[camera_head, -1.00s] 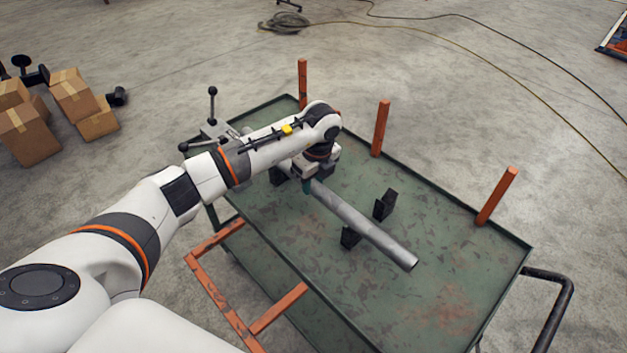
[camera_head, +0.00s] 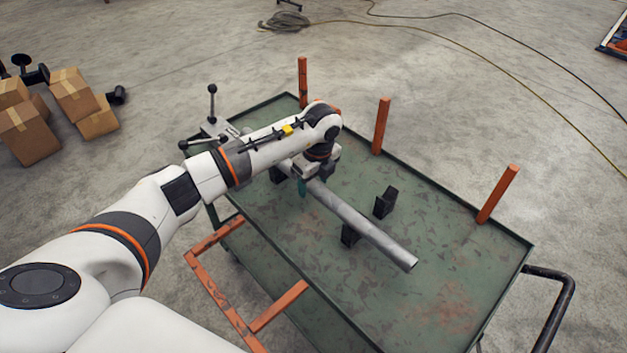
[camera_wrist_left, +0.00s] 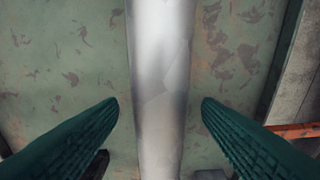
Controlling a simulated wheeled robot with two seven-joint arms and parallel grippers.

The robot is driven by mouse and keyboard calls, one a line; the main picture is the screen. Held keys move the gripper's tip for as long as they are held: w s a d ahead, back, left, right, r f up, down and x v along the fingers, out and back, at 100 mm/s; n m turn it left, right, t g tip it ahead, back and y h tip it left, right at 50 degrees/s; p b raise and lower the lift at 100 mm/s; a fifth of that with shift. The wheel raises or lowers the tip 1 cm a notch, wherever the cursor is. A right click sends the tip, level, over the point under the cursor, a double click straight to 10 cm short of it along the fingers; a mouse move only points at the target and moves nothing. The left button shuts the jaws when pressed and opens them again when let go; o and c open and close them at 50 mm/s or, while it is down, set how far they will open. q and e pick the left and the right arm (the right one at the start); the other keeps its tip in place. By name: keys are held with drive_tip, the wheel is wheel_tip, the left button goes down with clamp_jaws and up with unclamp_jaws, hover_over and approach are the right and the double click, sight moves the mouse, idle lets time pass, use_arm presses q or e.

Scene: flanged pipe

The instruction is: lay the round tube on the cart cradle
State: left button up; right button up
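The grey round tube (camera_head: 362,226) lies lengthwise over the green cart top (camera_head: 440,290), between black cradle blocks (camera_head: 384,204). Another black block (camera_head: 349,236) is on its near side, and one more (camera_head: 277,175) is near the tube's far end. Whether the tube touches every block is not clear. My left gripper (camera_head: 309,181) is over the far part of the tube. In the left wrist view the gripper (camera_wrist_left: 160,103) is open, its teal fingers on both sides of the tube (camera_wrist_left: 160,60) with a gap at each side. My right gripper is not in view.
Orange posts (camera_head: 381,126) stand along the cart's far edge. A clamp with dark-knobbed levers (camera_head: 212,115) is at the cart's left end. A black handle (camera_head: 555,310) is at the right. Cardboard boxes (camera_head: 75,95) sit on the floor. The right part of the cart top is clear.

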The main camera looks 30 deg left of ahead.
sight(317, 186)
use_arm(q)
drive_tip(key=shift+f, duration=0.1)
wheel_tip(317, 186, up, 12)
drive_tip(key=d+b, duration=0.1)
drive_tip(key=shift+s+d, duration=0.2)
drive_tip(key=shift+s, duration=0.05)
idle(0.6)
